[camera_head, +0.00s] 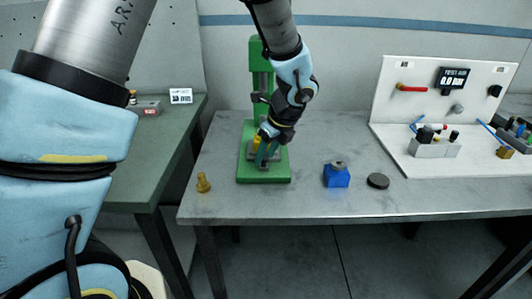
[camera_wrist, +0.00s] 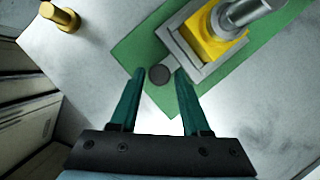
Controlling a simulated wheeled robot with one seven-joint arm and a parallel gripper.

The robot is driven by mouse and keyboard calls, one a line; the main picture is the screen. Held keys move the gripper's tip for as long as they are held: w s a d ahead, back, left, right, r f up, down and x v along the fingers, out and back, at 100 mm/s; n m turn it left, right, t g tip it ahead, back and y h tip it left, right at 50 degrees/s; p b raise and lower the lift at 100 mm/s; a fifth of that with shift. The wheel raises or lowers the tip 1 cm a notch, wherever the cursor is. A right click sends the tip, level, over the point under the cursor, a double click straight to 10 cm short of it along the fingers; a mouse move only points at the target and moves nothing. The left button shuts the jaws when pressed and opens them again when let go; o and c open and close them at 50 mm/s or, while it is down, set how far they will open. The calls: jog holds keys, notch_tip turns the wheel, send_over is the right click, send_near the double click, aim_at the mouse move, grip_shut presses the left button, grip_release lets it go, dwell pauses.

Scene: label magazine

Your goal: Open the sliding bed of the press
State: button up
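The green press (camera_head: 258,60) stands on the grey table, and its green base (camera_head: 265,178) also shows in the wrist view (camera_wrist: 135,50). The sliding bed (camera_wrist: 180,42) is a grey plate in a grey frame on the base, with a yellow block (camera_wrist: 212,40) on it under the metal ram (camera_wrist: 250,10). A round dark knob (camera_wrist: 160,75) is at the bed's near end. My gripper (camera_wrist: 160,74) is open, its two teal fingers either side of the knob in the wrist view. I cannot tell whether they touch it. In the head view my gripper (camera_head: 264,158) hides much of the bed.
A blue block (camera_head: 336,177) and a dark disc (camera_head: 378,181) are to the right. A white panel station (camera_head: 430,110) stands farther right. The table front beside the press is clear.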

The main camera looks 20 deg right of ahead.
jog(key=shift+o, duration=1.1)
jog(key=shift+r, duration=0.1)
jog(key=b+v, duration=0.1)
jog(key=v, duration=0.9)
jog(key=shift+r, duration=0.35)
jog(key=shift+s, duration=0.1)
jog(key=w+a+f+n+g, duration=0.1)
jog(key=w+a+n, duration=0.2)
jog(key=a+n, duration=0.6)
jog(key=w+a+f+n+g, duration=0.2)
jog(key=a+n, duration=0.4)
jog(key=a, duration=0.5)
jog(key=s+a+f+n+h, duration=0.1)
jog(key=s+a+f+n, duration=0.1)
jog(key=a+n, duration=1.2)
jog(key=shift+s+a+n+h, duration=0.4)
jog(key=shift+s+n, duration=0.25)
jog(key=shift+n, duration=0.35)
